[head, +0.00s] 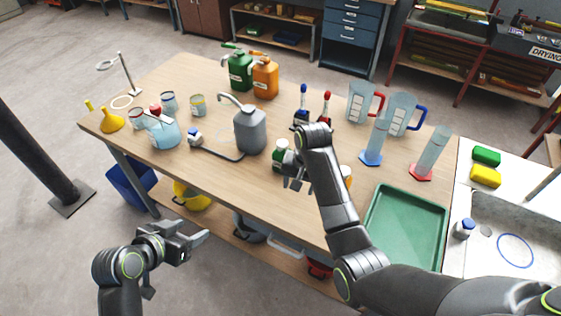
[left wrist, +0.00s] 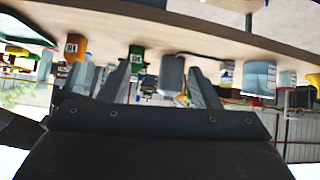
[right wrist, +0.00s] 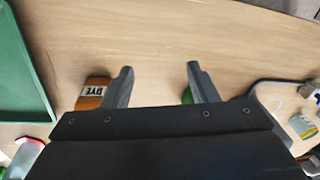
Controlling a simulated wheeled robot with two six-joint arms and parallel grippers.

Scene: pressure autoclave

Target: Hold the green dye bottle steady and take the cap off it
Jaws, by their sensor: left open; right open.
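The green dye bottle (head: 279,157) stands upright near the table's front edge, partly hidden by my right gripper (head: 292,182). The right gripper is open and beside the bottle. In the right wrist view (right wrist: 159,68) a sliver of green (right wrist: 187,97) shows behind one finger; no bottle is seen held. My left gripper (head: 192,243) is open and empty, in front of the table and apart from the bottle. The upside-down left wrist view shows the green bottle (left wrist: 137,60) beyond its fingers.
An orange dye bottle (head: 347,174) stands right of the green one, partly behind my right arm; its DYE label shows in the right wrist view (right wrist: 95,92). A grey jerrycan (head: 250,132) stands to the left. A green tray (head: 408,228) lies right.

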